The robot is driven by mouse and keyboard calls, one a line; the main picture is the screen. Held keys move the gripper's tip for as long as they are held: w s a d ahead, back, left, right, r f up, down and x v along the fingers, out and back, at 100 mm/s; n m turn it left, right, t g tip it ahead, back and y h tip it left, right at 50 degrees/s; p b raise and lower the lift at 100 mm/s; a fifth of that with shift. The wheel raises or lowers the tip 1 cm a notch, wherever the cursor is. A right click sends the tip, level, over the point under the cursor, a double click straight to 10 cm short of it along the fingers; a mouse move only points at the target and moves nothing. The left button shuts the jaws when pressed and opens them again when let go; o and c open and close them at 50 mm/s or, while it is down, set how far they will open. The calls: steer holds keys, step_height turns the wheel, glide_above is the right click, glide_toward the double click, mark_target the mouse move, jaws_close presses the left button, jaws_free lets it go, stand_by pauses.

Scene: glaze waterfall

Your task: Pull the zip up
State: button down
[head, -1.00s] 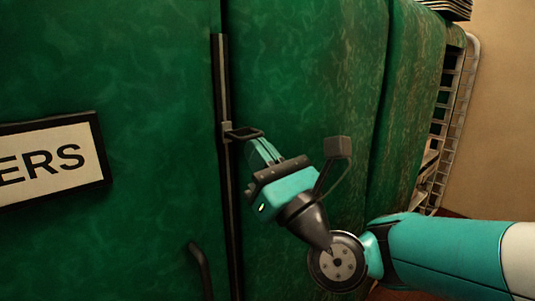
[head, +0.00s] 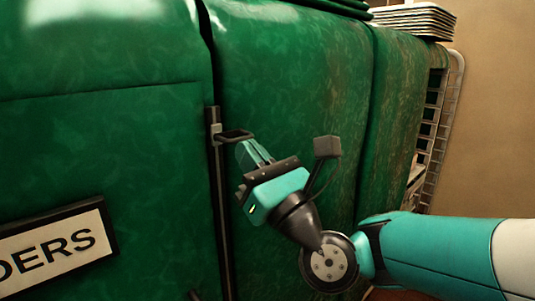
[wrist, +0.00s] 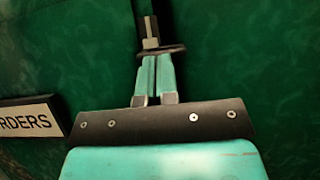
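The zip is a dark upright strip (head: 222,220) on a green marbled surface. Its small grey slider (head: 215,132) sits just below the strip's top end, and a dark loop-shaped pull tab (head: 236,134) sticks out to the right. My teal gripper (head: 248,146) comes from the lower right, its fingers at the tab. In the wrist view the slider (wrist: 150,42) stands just beyond the fingertips. The two fingers (wrist: 156,62) are close together with the tab at their tips, so they look shut on it. The exact contact is partly hidden.
A framed sign (head: 55,248) ending in "DERS" is at the lower left. A stack of pale trays (head: 412,20) lies at the upper right, above a metal rack (head: 440,125) by a tan wall. The green surface bulges to the right of the strip.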

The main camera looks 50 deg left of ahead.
steer(key=a+f+b+v, duration=0.1)
steer(key=f+b+v, duration=0.1)
steer(key=b+v, duration=1)
steer(key=f+b, duration=0.1)
steer(key=b, duration=0.2)
steer(key=shift+d, duration=0.1)
